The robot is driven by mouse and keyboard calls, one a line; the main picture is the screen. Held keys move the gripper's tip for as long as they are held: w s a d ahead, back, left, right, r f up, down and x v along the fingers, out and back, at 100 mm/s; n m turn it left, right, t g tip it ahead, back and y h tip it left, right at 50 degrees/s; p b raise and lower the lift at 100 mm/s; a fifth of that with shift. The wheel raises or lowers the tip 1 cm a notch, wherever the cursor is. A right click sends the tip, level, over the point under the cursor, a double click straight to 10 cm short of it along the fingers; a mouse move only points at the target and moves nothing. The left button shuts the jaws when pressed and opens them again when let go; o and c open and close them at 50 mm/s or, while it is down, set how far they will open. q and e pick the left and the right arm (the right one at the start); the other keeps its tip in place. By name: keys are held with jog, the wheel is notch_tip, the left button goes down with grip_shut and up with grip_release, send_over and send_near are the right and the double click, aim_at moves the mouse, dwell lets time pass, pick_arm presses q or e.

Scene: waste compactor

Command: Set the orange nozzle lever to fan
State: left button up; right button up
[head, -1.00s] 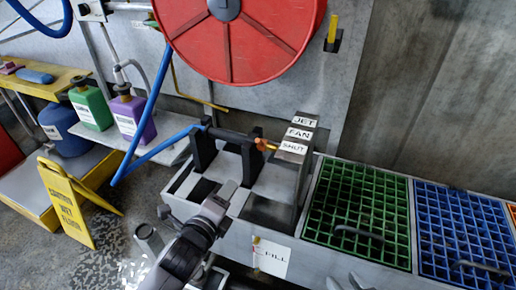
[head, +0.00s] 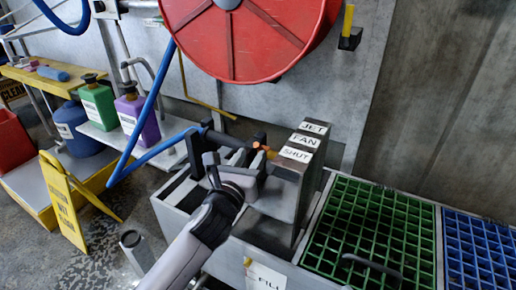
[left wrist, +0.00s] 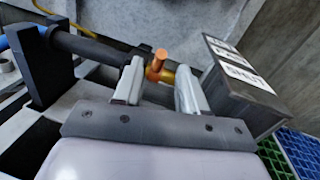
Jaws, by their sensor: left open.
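The orange nozzle lever (left wrist: 157,63) stands up from a short brass nozzle (left wrist: 186,79) at the end of a dark wand, in the left wrist view. In the head view the lever (head: 260,147) shows small beside a grey block (head: 295,170) labelled JET, FAN and SHUT. My left gripper (left wrist: 158,88) is open, with one finger on each side of the lever in the picture. Whether either finger touches it I cannot tell. In the head view my left gripper (head: 240,162) partly covers the wand and its black stand. My right gripper is not in view.
A blue hose (head: 150,155) runs to the wand's left end. A red reel (head: 250,35) hangs above. Green grating (head: 370,225) and blue grating (head: 475,250) lie to the right. A yellow floor sign (head: 65,205) stands at left.

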aim_at(258, 146)
pick_arm(q)
jog(key=shift+b+x, duration=0.95)
jog(key=shift+x, duration=2)
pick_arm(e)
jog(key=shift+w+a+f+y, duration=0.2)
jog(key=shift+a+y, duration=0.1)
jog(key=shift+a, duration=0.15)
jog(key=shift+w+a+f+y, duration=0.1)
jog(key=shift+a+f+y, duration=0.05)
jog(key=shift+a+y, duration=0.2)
pick_arm(q)
grip_shut()
